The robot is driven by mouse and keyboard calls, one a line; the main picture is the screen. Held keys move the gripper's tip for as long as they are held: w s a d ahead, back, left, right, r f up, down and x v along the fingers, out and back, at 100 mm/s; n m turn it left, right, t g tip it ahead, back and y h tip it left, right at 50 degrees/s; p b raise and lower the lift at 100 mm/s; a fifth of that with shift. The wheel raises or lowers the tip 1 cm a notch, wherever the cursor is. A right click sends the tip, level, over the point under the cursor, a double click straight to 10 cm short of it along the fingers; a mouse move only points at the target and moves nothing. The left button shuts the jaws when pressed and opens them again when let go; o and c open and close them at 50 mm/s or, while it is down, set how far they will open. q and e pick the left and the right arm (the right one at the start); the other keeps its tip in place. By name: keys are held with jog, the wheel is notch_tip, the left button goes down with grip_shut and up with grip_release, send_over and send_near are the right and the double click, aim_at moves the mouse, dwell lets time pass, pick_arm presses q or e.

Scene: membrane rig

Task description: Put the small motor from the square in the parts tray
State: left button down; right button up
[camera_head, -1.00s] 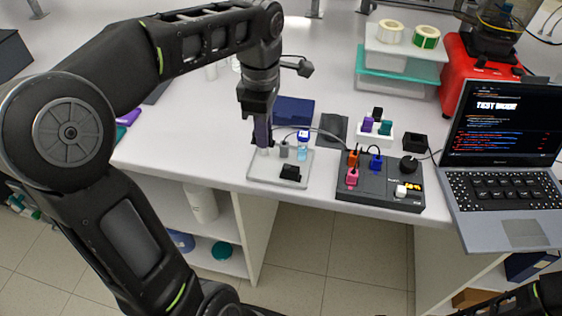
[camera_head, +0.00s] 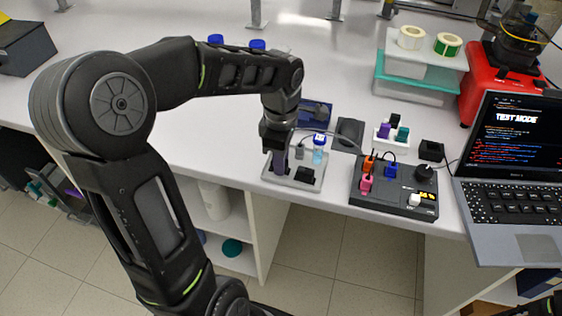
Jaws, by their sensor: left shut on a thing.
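My left gripper (camera_head: 279,171) comes down from above onto the left part of the light grey rig plate (camera_head: 268,180). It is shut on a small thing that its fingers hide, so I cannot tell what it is. A small grey upright cylinder (camera_head: 299,151) and a blue-capped vial (camera_head: 319,152) stand at the plate's back, right of the gripper. A flat dark grey square (camera_head: 350,130) lies behind and to the right, and looks bare. A dark blue tray (camera_head: 323,115) is behind the gripper, partly covered by my wrist. I cannot make out the small motor. My right gripper is out of view.
A control box (camera_head: 410,210) with coloured plugs and a knob stands right of the plate, with a cable between. Behind it are a white holder (camera_head: 379,142) with coloured pieces and a black open box (camera_head: 431,151). A laptop (camera_head: 520,215) is at the right.

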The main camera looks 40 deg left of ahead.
pick_arm(q)
jog(key=shift+f, duration=0.45)
jog(key=shift+f, duration=0.15)
jog(key=c, duration=1.6)
grip_release()
notch_tip(320, 180, up, 12)
jog(key=shift+r, duration=0.15)
